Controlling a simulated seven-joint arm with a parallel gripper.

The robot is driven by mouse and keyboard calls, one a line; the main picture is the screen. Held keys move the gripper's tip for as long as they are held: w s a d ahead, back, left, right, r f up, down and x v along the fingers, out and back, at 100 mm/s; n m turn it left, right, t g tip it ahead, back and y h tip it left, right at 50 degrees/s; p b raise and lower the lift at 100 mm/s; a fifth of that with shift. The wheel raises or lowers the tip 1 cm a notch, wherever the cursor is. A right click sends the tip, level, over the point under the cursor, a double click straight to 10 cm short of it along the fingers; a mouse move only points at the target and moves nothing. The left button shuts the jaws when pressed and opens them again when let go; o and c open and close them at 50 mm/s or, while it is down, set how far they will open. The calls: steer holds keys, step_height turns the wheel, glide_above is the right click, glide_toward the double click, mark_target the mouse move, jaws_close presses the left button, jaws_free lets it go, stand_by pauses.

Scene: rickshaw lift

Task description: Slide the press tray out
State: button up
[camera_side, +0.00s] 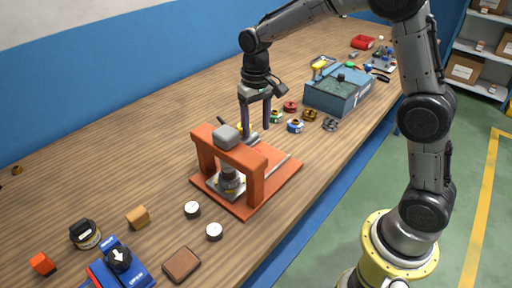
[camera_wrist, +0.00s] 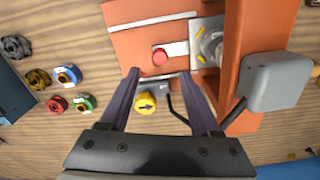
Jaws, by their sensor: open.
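The press is an orange frame (camera_side: 258,160) on an orange base plate (camera_side: 285,173). Its metal tray (camera_side: 211,181) sits under the frame with a dark round piece (camera_side: 230,175) on it. In the wrist view the tray (camera_wrist: 207,52) shows partly beneath the frame, and a red knob (camera_wrist: 160,57) stands on a pale strip reaching out from it. My gripper (camera_side: 256,128) points down behind the frame, open and empty. In the wrist view its fingertips (camera_wrist: 161,74) lie either side of the knob's line, apparently not touching it. In the side view the knob is not visible.
A grey block (camera_wrist: 275,82) with a dark lever tops the frame, close beside my gripper. A grey box with a yellow arrow dial (camera_wrist: 147,102) sits below the fingers. Several coloured round parts and a blue-grey machine (camera_side: 338,90) stand behind. White-topped discs (camera_side: 192,209) lie in front.

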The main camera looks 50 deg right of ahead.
step_height(320, 180, down, 8)
steer(key=shift+f, duration=0.1)
stand_by(0.4)
jaws_close()
stand_by(1.2)
